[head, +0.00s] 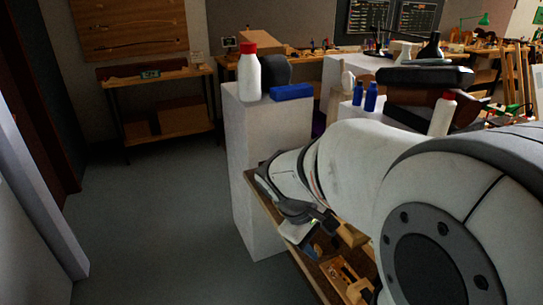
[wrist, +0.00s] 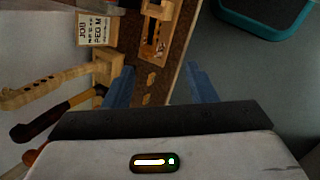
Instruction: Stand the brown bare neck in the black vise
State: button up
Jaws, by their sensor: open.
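In the wrist view, my gripper (wrist: 160,88) is open, its two blue fingers apart over the edge of a brown bench top (wrist: 138,70), with nothing held between them. A dark brown neck (wrist: 50,119) lies at the left, outside the fingers. A paler tan neck (wrist: 45,88) lies just above it in the picture. The black vise cannot be made out in either view. In the head view my arm hides much of the bench.
A small lettered sign (wrist: 95,30) and a wooden block (wrist: 108,65) stand near the necks. A teal-rimmed container (wrist: 262,32) is at the upper right. In the head view a white pedestal (head: 250,150) bears a red-capped bottle (head: 248,75) and a blue block (head: 291,92). Floor at left is clear.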

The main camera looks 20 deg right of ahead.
jog(key=w+d+f+n+t+h+b, duration=0.1)
jog(key=w+d+f+n+h+b, duration=0.1)
jog(key=w+d+f+n+h, duration=0.1)
jog(key=w+d+f+n+t+h+b, duration=0.1)
jog(key=w+d+f+n+h+b, duration=0.1)
jog(key=w+d+f+n+h, duration=0.2)
jog(key=w+d+f+n+t+h+b, duration=0.1)
jog(key=w+d+f+n+h+b, duration=0.2)
jog(key=w+d+n, duration=0.4)
jog(key=shift+w+d+f+n+t+h, duration=0.15)
jog(key=shift+w+d+f+h, duration=0.2)
jog(key=shift+w+d, duration=0.85)
jog(key=shift+w+d+f+n+t+h, duration=0.1)
jog(key=shift+w+d+h, duration=0.5)
jog(key=shift+w, duration=1.05)
jog(key=shift+w+d+f+n+t+h, duration=0.15)
jog(key=shift+w+d+f+h, duration=0.1)
jog(key=shift+w+d, duration=1)
jog(key=d, duration=0.1)
jog(key=w+d, duration=0.1)
jog(key=d, duration=0.2)
jog(key=shift+w+d+f, duration=0.2)
jog(key=shift+w+f, duration=0.05)
jog(key=shift+w, duration=0.1)
jog(key=shift+c, duration=0.4)
grip_shut()
